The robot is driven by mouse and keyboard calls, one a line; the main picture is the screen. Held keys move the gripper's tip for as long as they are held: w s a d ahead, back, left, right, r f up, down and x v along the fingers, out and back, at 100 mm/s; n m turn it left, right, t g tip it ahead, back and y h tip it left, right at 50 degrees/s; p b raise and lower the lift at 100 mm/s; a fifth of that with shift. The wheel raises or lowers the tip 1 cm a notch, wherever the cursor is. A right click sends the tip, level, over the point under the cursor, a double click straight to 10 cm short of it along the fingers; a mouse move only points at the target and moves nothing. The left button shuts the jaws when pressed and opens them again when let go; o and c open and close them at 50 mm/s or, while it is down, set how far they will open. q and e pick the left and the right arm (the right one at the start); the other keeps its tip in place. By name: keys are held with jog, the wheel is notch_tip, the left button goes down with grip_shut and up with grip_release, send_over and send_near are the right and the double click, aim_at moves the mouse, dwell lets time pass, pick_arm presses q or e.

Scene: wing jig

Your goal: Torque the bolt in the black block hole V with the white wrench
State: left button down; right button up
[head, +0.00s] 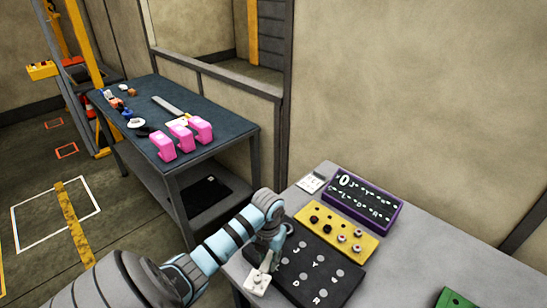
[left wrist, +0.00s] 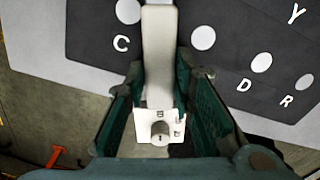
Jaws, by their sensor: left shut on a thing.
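The black block (head: 318,264) lies flat on the grey table, with white letters and pale round spots on top. In the left wrist view the black block (left wrist: 228,52) shows the letters C, D, R and Y. I cannot make out hole V or a bolt in it; part of the block is hidden behind my gripper. My left gripper (head: 270,254) is over the block's left edge and shut on the white wrench (head: 259,282). In the left wrist view the wrench (left wrist: 158,45) lies between the two dark green fingers (left wrist: 158,85).
A yellow block (head: 336,234) with dark and metallic pieces lies behind the black block, and a purple-edged lettered block (head: 364,201) behind that. A green block (head: 455,300) is at front right. Another table (head: 190,97) with pink items (head: 181,137) stands at left.

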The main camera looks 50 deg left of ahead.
pick_arm(q)
jog(key=shift+a, duration=0.15)
jog(key=shift+s+a+m, duration=0.2)
jog(key=shift+a+m, duration=0.3)
jog(key=shift+m, duration=0.1)
